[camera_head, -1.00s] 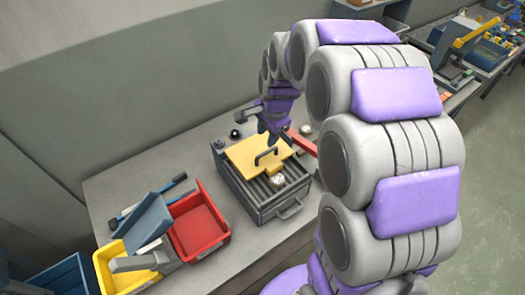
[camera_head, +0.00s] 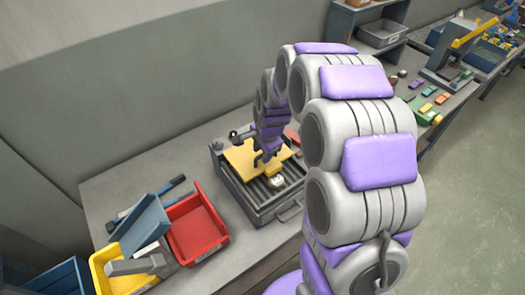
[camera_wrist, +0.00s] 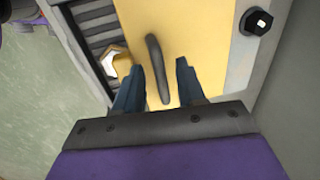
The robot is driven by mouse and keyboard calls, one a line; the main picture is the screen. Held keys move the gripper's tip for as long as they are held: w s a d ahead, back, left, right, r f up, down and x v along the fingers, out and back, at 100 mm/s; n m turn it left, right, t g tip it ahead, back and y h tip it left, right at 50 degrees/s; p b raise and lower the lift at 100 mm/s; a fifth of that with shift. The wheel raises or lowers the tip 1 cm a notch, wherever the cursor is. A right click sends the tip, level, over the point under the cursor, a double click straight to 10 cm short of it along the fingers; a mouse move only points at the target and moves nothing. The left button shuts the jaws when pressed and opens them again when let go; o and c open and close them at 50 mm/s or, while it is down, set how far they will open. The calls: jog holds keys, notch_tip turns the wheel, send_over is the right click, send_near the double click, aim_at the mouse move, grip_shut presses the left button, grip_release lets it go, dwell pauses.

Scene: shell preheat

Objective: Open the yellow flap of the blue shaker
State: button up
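A dark grey-blue box with a slatted top (camera_head: 268,207) stands on the bench; it seems to be the shaker. Its yellow flap (camera_head: 240,160) lies flat over the rear part of the top and fills much of the wrist view (camera_wrist: 203,25). A dark bar handle (camera_wrist: 155,60) stands on the flap. My gripper (camera_head: 264,160) is low over the flap. In the wrist view my gripper (camera_wrist: 158,65) is open, with one finger on each side of the handle and gaps between. The head view hides most of the handle behind my gripper.
A small white and yellow block (camera_head: 277,183) sits on the slats beside the flap. A red bin (camera_head: 196,230) and a yellow bin (camera_head: 103,262) stand left of the box. A dark knob (camera_wrist: 256,21) is beside the flap. A grey wall is behind.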

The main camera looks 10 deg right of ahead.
grip_shut()
jog(key=shift+r, duration=0.1)
dwell(0.5)
